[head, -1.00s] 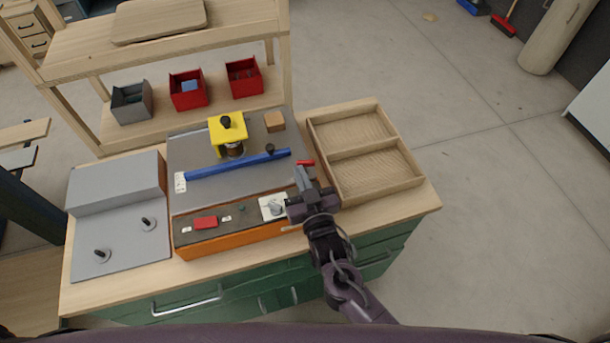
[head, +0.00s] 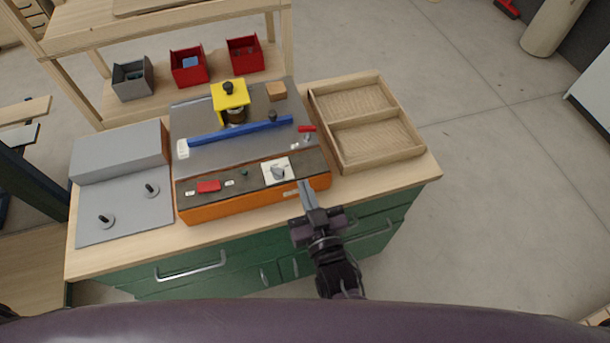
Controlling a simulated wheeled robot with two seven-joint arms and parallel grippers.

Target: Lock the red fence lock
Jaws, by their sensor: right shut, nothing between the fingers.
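The red lock (head: 307,128) is a small red piece near the right end of the blue fence bar (head: 240,131). The fence lies across the grey top of the orange-sided machine (head: 215,157). My right gripper (head: 305,188) is shut and empty, in front of the machine's front right part, nearer to me than the lock and apart from it. The lock is unobstructed. My left gripper is not in view.
A white plate with a grey knob (head: 278,172) and a red switch (head: 208,186) sit on the machine's front panel. A yellow clamp-like part (head: 230,95) stands behind the fence. A two-compartment wooden tray (head: 342,147) is to the right.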

